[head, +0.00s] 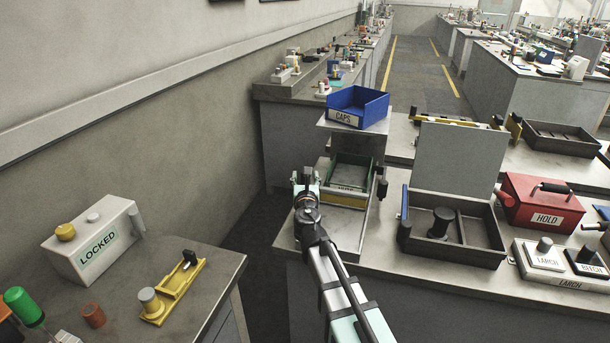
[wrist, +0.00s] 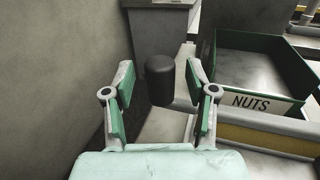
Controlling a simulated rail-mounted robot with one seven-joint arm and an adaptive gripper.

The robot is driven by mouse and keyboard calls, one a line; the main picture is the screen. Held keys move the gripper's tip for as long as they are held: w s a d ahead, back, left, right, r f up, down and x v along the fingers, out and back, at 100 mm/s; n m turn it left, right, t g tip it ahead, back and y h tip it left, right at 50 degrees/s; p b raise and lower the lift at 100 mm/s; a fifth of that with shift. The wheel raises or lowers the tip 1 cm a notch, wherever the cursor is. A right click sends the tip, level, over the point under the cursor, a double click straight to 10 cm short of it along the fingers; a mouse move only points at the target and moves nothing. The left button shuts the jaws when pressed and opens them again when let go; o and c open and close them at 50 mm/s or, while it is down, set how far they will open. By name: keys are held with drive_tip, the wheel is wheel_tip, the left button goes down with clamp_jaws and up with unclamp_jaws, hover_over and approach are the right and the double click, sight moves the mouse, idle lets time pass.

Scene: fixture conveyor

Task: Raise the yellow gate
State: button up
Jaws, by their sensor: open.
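A yellow bar, seemingly the gate, (head: 346,199) runs across the front of the green NUTS bin (head: 352,172); it also shows at the right of the wrist view (wrist: 265,138). A black rounded knob (wrist: 160,82) stands left of the bin in the wrist view, and how it joins the bar is hidden. My gripper (head: 306,177) is at the left end of the bin stand. In the wrist view my gripper (wrist: 159,75) is open, its green-padded fingers either side of the knob, with gaps showing. I cannot tell whether the fingertips reach past it.
A blue CAPS bin (head: 358,105) sits on a shelf above the NUTS bin. A dark open box with a raised lid (head: 450,243) and a red HOLD box (head: 541,203) stand to the right. The wall is close on the left in the wrist view.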

drive_tip(key=shift+w, duration=0.95)
clamp_jaws()
wheel_tip(320, 180, up, 11)
drive_tip(key=p, duration=1)
drive_tip(key=shift+f, duration=0.2)
drive_tip(key=shift+w, duration=0.1)
drive_tip(key=shift+a, duration=0.1)
unclamp_jaws()
drive_tip(key=s, duration=1.2)
drive_tip(key=shift+d, duration=0.2)
